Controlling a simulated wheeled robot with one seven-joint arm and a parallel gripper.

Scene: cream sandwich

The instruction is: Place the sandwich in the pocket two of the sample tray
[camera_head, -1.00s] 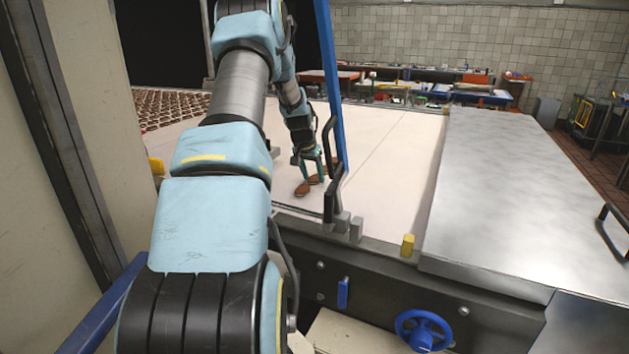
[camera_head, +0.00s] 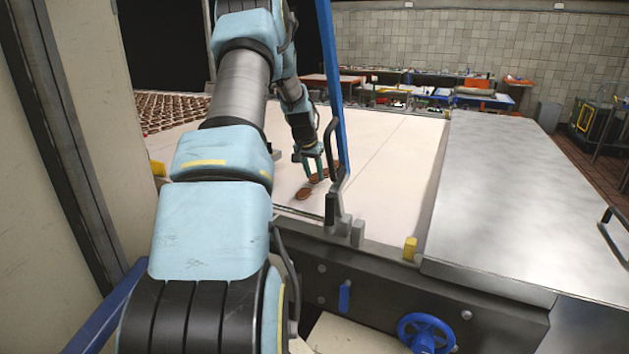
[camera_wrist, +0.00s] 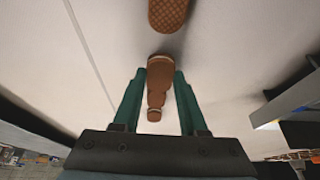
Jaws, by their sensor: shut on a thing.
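My gripper (camera_head: 314,174) reaches down over the pale belt on the far side of the blue post, its tips close to the belt. In the wrist view, its two green fingers (camera_wrist: 160,76) are shut on a brown oval sandwich (camera_wrist: 160,68). Smaller brown shapes lie below it between the fingers; I cannot tell whether they are part of it. A second brown sandwich (camera_wrist: 168,13) lies just ahead on the belt; it also shows in the head view (camera_head: 303,194). I cannot pick out the sample tray or its pockets.
The pale belt (camera_head: 385,150) is mostly bare right of the post. Rows of brown sandwiches (camera_head: 165,110) fill its far left. A blue post (camera_head: 333,90) with a black handle stands close beside my gripper. A metal table (camera_head: 510,190) is at right. Cluttered benches stand behind.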

